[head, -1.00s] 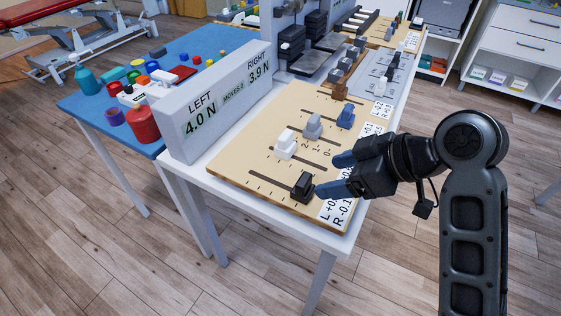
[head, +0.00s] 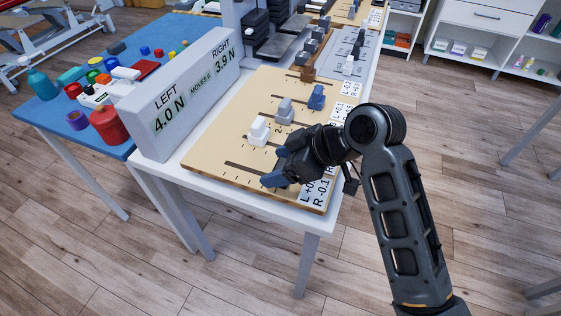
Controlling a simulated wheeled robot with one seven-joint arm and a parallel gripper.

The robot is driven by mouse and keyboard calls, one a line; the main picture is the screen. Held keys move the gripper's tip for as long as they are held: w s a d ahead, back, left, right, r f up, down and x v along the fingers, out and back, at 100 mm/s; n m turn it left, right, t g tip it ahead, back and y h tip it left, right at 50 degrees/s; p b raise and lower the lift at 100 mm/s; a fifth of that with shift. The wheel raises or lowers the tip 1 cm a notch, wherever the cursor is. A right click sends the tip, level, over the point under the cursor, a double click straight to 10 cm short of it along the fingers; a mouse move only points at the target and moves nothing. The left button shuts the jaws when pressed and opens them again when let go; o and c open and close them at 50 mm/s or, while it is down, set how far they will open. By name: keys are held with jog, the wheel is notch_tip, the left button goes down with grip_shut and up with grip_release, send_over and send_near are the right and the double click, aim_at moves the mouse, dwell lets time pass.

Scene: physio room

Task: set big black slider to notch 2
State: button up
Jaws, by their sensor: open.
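The tan slider board (head: 212,140) lies on a white table, with several slots running across it. A white slider (head: 258,131), a grey slider (head: 284,110) and a blue slider (head: 317,97) stand on it. My gripper (head: 277,167) is open at the nearest slot (head: 245,169), its blue fingertips pointing left, one farther back and one nearer. The big black slider is at the right part of this slot in the earlier frame. Now my dark hand covers that place, and I cannot make out the slider or whether the fingers touch it.
A display box (head: 185,92) reading LEFT 4.0 N and RIGHT 3.9 N stands along the board's left edge. Behind are another slider panel (head: 345,58) and weight stacks. A blue table (head: 60,110) with colored containers stands at left. The nearest slot's left part is clear.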

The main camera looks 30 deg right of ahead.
aim_at(278, 163)
jog(key=shift+c, duration=0.3)
grip_shut()
jog(key=w+a, duration=0.2)
jog(key=w, duration=0.1)
jog(key=w+a+p, duration=0.1)
jog(key=w, duration=0.1)
jog(key=shift+a, duration=0.25)
jog(key=shift+o, duration=0.3)
grip_release()
jog(key=shift+v, duration=4)
